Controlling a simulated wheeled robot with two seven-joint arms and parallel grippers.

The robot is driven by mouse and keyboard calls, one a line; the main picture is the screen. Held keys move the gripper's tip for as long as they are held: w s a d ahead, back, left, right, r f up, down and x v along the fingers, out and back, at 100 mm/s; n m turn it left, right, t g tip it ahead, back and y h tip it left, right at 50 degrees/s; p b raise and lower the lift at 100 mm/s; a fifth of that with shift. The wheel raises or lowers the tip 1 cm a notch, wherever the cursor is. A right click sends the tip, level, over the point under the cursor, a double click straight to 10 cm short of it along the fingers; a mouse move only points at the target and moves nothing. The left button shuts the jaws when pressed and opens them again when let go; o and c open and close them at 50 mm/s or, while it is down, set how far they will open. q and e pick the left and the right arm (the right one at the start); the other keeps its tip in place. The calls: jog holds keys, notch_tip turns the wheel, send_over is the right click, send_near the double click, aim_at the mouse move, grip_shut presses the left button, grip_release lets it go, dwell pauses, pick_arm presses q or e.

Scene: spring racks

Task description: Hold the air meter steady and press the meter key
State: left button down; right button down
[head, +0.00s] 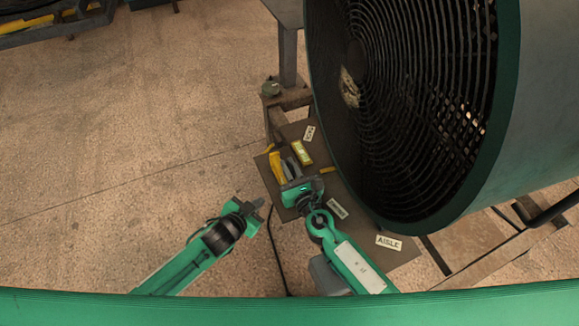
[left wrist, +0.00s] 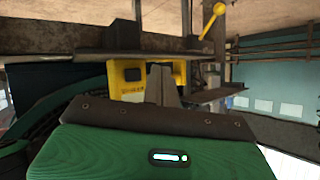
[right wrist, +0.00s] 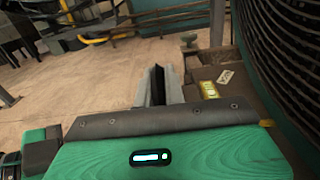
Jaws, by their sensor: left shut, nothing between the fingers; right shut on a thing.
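The air meter seems to be the yellow body (head: 275,166) standing on the dark board; in the left wrist view it is a yellow box (left wrist: 131,76) with a small dark window. My right gripper (head: 291,172) is shut right beside the yellow body, with a dark part between its fingers (right wrist: 158,86); the grip itself is partly hidden. My left gripper (head: 257,204) is shut and empty, apart from the meter, to the lower left of it. In the left wrist view its fingers (left wrist: 163,84) overlap the yellow box. I cannot make out the meter key.
A large caged fan (head: 420,90) stands close on the right.

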aim_at(275, 203)
pick_arm(q)
jog(key=shift+w+d, duration=0.3)
jog(key=shift+d, duration=0.4)
jog(key=shift+w+d, duration=0.25)
jog(key=shift+d, duration=0.4)
jog(key=shift+w+d, duration=0.3)
jog(key=shift+d, duration=0.4)
dwell(0.4)
jog(key=shift+w+d, duration=0.2)
jog(key=shift+d, duration=0.25)
dwell(0.3)
jog(key=shift+a, duration=0.1)
jog(key=shift+s+a, duration=0.2)
jog(key=shift+a, duration=0.15)
jog(key=shift+a, duration=0.1)
jog(key=a, duration=0.1)
jog(key=s+a, duration=0.1)
jog(key=a, duration=0.1)
jog(key=s+a, duration=0.1)
jog(key=a, duration=0.1)
jog(key=shift+s+a, duration=0.15)
jog(key=shift+a, duration=0.05)
